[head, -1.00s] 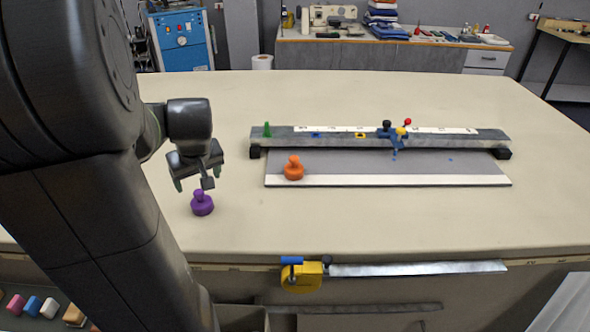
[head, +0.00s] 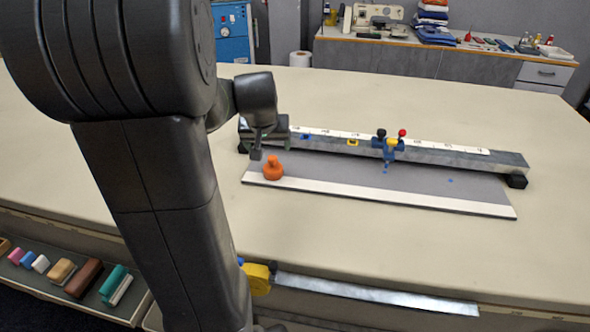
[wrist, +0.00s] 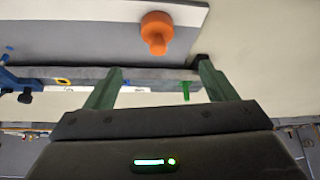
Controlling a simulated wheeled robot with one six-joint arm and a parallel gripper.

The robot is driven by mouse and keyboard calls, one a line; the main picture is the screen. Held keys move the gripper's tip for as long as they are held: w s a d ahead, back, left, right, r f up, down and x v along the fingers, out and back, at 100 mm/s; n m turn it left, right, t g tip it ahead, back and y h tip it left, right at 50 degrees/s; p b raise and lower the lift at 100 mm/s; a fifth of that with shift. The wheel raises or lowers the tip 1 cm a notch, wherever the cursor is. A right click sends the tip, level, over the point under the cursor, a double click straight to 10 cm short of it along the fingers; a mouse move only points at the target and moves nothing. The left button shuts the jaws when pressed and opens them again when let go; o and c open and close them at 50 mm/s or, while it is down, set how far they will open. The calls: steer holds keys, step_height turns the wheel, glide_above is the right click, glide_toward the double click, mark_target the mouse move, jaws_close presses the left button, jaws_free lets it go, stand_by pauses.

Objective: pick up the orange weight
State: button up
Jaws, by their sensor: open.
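The orange weight (head: 273,168) is a round piece with a knob on top. It stands upright on the left end of the grey board with a white edge strip (head: 390,200). In the wrist view the orange weight (wrist: 156,31) shows beyond my fingertips, roughly between them in line but apart from them. My gripper (wrist: 158,80) is open and empty, its two green fingers spread. In the head view my gripper (head: 257,152) is just left of and behind the weight, partly hidden by its own links. The purple weight is not visible now.
A metal rail (head: 450,157) with a blue slider (head: 390,148) runs behind the board. A green peg (wrist: 186,90) stands by the rail in the wrist view. A yellow tape measure (head: 258,278) is at the table's front edge. Cloth table at right is clear.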

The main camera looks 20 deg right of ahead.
mark_target(272, 161)
steer(key=x, duration=0.8)
steer(key=shift+w+d+f, duration=0.15)
steer(key=shift+d+f, duration=0.05)
steer(key=shift+f, duration=0.05)
steer(key=shift+p+x, duration=0.6)
steer(key=shift+x, duration=2)
steer(key=shift+f, duration=0.1)
steer(key=shift+c, duration=0.2)
